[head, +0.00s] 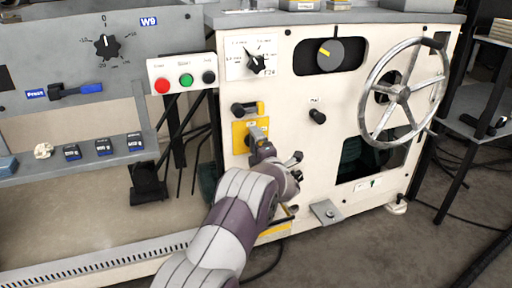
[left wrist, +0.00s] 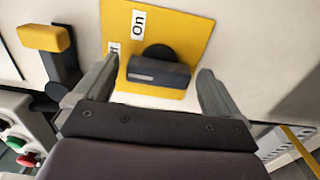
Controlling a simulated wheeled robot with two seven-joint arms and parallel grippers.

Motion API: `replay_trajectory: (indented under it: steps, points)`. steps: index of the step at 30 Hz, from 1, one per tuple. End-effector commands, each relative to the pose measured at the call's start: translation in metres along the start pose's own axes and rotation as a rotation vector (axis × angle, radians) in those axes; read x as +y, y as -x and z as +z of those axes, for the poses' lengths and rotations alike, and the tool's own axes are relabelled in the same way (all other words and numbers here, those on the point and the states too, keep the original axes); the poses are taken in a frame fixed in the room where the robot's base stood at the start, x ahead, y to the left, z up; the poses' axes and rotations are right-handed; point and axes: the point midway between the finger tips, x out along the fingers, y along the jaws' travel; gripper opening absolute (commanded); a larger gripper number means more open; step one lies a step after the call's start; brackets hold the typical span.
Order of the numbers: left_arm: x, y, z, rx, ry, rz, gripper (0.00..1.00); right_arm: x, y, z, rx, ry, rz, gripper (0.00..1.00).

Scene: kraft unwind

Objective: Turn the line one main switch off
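The main switch has a yellow plate (head: 239,137) on the cream machine front. It also shows in the left wrist view (left wrist: 185,38), with a white "On" label (left wrist: 138,23) and a second label partly hidden at the plate's edge. Its dark rotary handle (left wrist: 158,73) lies across the wrist picture, from left to right. My left gripper (head: 262,149) is in front of the plate and hides part of it in the head view. In the wrist view its two fingers (left wrist: 157,80) are apart, one on each side of the handle, with gaps visible. My right gripper is in neither view.
A black lever with a yellow end (left wrist: 42,38) sits close beside the plate. A selector knob (head: 256,63), a black knob (head: 318,116) and a large handwheel (head: 404,92) are on the same panel. Red and green buttons (head: 174,83) are on a box at left.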

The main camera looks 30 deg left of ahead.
Motion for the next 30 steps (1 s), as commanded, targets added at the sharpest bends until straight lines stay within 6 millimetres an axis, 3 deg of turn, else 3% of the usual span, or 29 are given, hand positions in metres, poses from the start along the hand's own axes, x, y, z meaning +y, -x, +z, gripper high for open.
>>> replay_trajectory:
  steps: [4, 7, 15, 19, 24, 30]
  points:
    - [0.002, 0.003, 0.000, 0.000, 0.000, 0.001, 0.98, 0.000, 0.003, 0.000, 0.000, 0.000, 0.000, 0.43]
    - [0.006, 0.017, 0.001, -0.002, -0.002, 0.000, 0.98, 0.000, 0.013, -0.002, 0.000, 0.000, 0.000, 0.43]
    - [0.006, 0.090, 0.001, -0.003, -0.003, -0.001, 0.98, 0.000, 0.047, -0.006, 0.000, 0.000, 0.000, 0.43]
    - [0.004, 0.115, 0.001, -0.003, -0.002, -0.001, 0.98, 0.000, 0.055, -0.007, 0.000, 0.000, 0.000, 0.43]
    - [0.001, 0.127, 0.000, -0.001, 0.000, 0.001, 0.98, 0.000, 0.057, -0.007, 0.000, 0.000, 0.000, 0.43]
    - [0.000, 0.127, 0.000, 0.000, 0.000, 0.001, 0.98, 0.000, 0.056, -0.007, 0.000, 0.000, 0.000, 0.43]
